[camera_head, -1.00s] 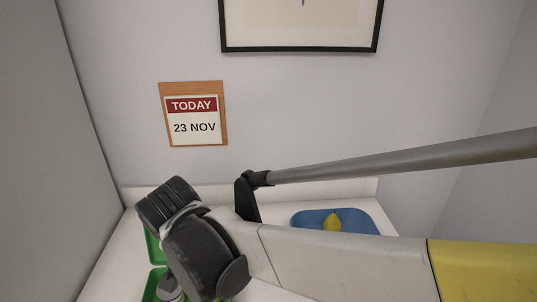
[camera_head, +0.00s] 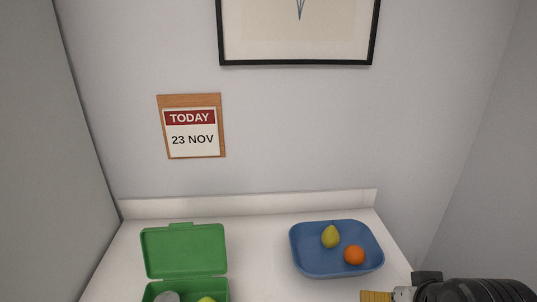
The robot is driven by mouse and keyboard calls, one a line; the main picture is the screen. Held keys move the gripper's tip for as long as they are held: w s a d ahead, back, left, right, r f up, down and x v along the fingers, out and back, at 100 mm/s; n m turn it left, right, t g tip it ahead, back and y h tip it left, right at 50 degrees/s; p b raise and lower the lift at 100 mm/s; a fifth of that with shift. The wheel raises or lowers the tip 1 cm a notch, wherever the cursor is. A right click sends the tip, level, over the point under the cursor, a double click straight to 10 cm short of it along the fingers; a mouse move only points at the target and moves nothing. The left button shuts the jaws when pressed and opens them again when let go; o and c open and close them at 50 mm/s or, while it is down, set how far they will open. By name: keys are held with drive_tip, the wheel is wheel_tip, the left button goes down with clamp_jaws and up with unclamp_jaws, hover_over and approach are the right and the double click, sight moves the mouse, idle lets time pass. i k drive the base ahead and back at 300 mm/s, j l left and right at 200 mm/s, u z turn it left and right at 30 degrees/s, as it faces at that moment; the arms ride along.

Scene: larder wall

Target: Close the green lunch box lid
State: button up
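The green lunch box (camera_head: 153,290) stands at the lower left of the white counter, cut off by the bottom edge of the view. Its green lid (camera_head: 184,250) is raised, tilted up behind the open box. Inside I see part of a grey round thing (camera_head: 166,297) and a yellow-green thing (camera_head: 207,299). At the lower right, a dark part of my arm shows, well apart from the lunch box. My gripper's fingertips cannot be made out.
A blue tray (camera_head: 307,267) holding a yellow pear (camera_head: 330,237) and an orange (camera_head: 354,255) stands at the right of the counter (camera_head: 258,262). Counter between box and tray is clear. A yellowish ridged thing (camera_head: 376,296) lies at the bottom right. Walls enclose the back and sides.

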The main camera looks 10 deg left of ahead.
sight(180, 251)
drive_tip(key=u, duration=1.15)
